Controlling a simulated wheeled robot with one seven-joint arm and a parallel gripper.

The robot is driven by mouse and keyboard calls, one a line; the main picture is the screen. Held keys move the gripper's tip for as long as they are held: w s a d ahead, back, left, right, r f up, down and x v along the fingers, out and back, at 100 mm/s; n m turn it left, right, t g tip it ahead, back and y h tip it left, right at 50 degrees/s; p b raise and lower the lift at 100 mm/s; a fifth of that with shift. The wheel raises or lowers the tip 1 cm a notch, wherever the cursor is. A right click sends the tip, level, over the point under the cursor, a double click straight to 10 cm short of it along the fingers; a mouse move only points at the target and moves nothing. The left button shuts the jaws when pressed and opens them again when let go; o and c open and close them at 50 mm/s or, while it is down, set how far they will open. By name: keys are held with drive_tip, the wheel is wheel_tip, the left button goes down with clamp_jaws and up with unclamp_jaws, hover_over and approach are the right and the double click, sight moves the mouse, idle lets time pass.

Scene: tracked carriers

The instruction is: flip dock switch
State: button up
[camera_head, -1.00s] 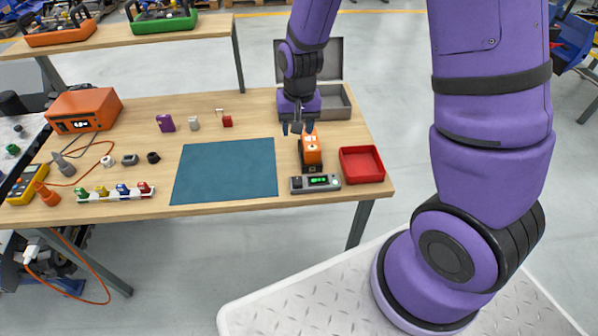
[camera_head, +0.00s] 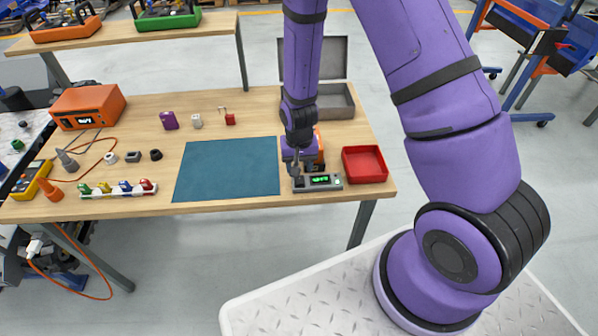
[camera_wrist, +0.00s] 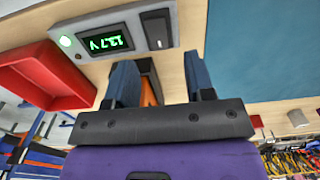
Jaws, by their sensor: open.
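The grey dock (camera_head: 326,182) lies at the front right of the table. My gripper (camera_head: 294,168) is over the dock's left end, close to the switch. In the wrist view my gripper (camera_wrist: 160,75) is open with nothing held, its two blue-grey fingers apart just below the switch. Whether a finger touches the dock cannot be told.
An orange device (camera_head: 319,147) stands right behind the dock, partly hidden by my arm. A red tray (camera_head: 365,149) is close on the right. A teal mat (camera_head: 228,170) lies to the left. An open grey case (camera_head: 336,110) stands at the back.

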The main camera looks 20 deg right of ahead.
sight(299, 180)
drive_tip(key=shift+f, duration=1.7)
